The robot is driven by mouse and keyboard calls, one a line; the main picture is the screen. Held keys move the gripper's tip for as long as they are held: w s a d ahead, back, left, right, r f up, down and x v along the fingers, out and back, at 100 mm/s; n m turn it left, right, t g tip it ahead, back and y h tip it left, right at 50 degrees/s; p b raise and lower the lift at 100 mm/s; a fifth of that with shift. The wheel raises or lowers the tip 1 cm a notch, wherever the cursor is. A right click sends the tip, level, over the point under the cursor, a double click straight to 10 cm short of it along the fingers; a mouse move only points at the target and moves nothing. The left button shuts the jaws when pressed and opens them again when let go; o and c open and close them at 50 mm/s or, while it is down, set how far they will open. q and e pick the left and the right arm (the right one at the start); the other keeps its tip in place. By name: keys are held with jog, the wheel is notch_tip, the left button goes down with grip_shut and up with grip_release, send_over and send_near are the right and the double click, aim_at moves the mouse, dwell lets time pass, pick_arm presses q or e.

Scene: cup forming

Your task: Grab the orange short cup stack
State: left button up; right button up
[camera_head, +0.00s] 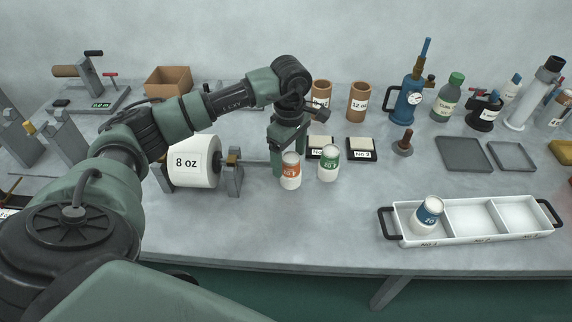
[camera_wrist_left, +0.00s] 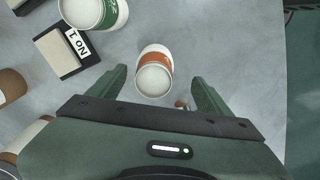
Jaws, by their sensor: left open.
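The orange short cup stack (camera_head: 290,171) stands upright on the grey table, white with an orange band. It also shows in the left wrist view (camera_wrist_left: 153,72), seen from above. My left gripper (camera_head: 287,148) is open and comes down just behind the stack in the head view. In the left wrist view the stack shows in the gap between the fingertips (camera_wrist_left: 159,76), and the jaws are not closed on it. A green-banded cup stack (camera_head: 329,163) stands close to its right. My right gripper is not in view.
A white 8 oz paper roll (camera_head: 194,162) on a stand is left of the stack. Two No. plates (camera_head: 361,149) lie behind. A white tray (camera_head: 471,238) at the right holds a blue-banded cup stack (camera_head: 428,214). The table in front is clear.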

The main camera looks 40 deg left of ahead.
aim_at(290, 171)
pick_arm(q)
notch_tip(290, 171, down, 2)
jog(key=shift+p, duration=0.4)
jog(key=f, duration=0.1)
jog(key=f+p, duration=0.1)
jog(key=f, duration=0.2)
jog(key=shift+w+a+f+p, duration=0.1)
jog(key=shift+w+f+p, duration=0.15)
jog(key=shift+w+p, duration=0.15)
jog(key=shift+f, duration=0.2)
jog(key=c, duration=1.4)
jog(key=shift+c, duration=0.2)
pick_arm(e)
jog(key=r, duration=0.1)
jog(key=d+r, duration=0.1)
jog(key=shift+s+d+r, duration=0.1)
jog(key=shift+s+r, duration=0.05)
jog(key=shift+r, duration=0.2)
